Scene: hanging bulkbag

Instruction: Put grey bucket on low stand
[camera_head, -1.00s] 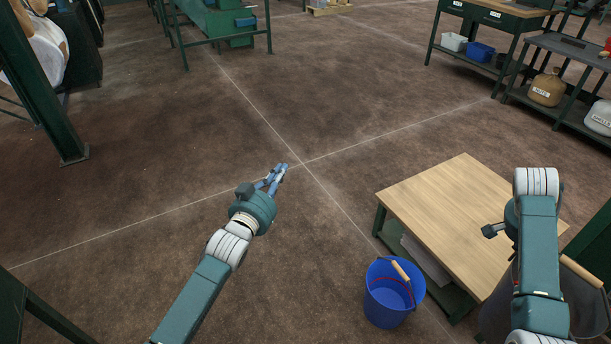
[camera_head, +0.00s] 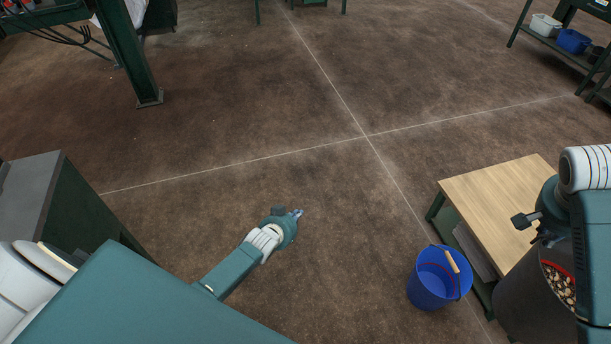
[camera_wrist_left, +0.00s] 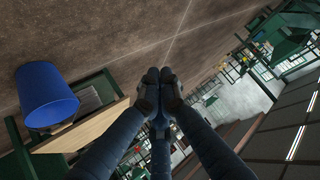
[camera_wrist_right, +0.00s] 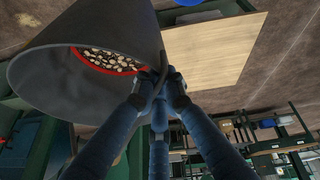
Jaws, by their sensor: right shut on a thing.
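The grey bucket (camera_head: 530,300) is at the lower right of the head view, overlapping the near edge of the low stand (camera_head: 490,195), which has a bare wooden top. Pale and brown pieces and a red inner band show inside the bucket. My right gripper (camera_head: 548,238) is shut on the bucket's rim; the right wrist view shows the fingers (camera_wrist_right: 163,82) at the wall of the tilted-looking bucket (camera_wrist_right: 100,40). Whether its base touches the floor is hidden. My left gripper (camera_head: 298,213) is shut and empty over open floor, its fingertips together in the left wrist view (camera_wrist_left: 160,80).
A blue bucket (camera_head: 435,280) with a wooden handle grip stands on the floor left of the stand. A grey-topped cabinet (camera_head: 35,195) is at the left edge, and a green post (camera_head: 130,60) behind it. The middle floor is clear.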

